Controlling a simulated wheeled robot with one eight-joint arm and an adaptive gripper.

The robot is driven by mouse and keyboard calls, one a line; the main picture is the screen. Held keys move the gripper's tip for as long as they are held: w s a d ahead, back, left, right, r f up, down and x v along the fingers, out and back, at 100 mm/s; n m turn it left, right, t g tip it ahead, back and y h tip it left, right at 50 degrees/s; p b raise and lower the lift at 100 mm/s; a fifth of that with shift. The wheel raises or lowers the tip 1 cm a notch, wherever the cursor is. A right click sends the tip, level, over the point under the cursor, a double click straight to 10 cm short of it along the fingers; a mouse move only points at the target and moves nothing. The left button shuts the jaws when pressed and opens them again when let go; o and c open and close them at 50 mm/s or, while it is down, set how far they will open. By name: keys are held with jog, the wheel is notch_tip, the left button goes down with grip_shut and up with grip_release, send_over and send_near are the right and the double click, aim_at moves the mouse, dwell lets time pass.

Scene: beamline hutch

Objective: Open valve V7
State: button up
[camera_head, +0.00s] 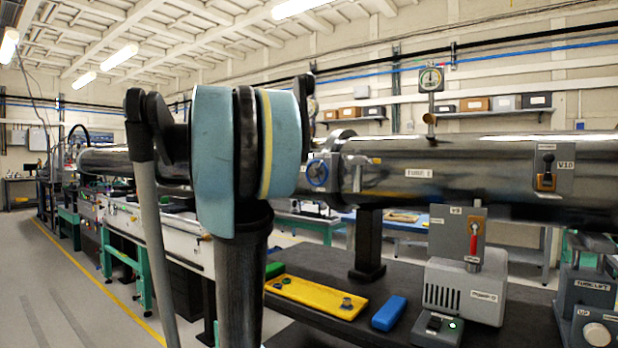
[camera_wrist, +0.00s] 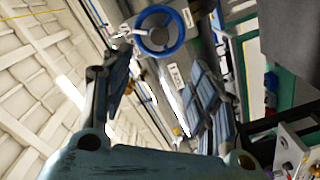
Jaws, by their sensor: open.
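A round valve with a blue handwheel (camera_head: 317,173) sits on a grey block at the near end of the steel tube, just right of my arm in the head view. In the wrist view the blue handwheel (camera_wrist: 181,36) shows at the top, beyond the fingertips. A small white label (camera_wrist: 175,75) is near it, too blurred to read for certain. My gripper (camera_wrist: 160,78) is open and empty, its fingers apart on either side of the view. It does not appear to touch the wheel. In the head view my arm hides the gripper.
A yellow tray (camera_head: 315,296) and blue block (camera_head: 389,313) lie on the dark bench. The left aisle is clear.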

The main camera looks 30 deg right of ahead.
jog(key=m, duration=0.1)
send_near(315, 173)
jog(key=w+x, duration=0.1)
jog(key=x, duration=0.9)
jog(key=shift+w+a, duration=0.4)
jog(key=shift+c, duration=0.5)
jog(key=c, duration=1)
jog(key=shift+o, duration=0.2)
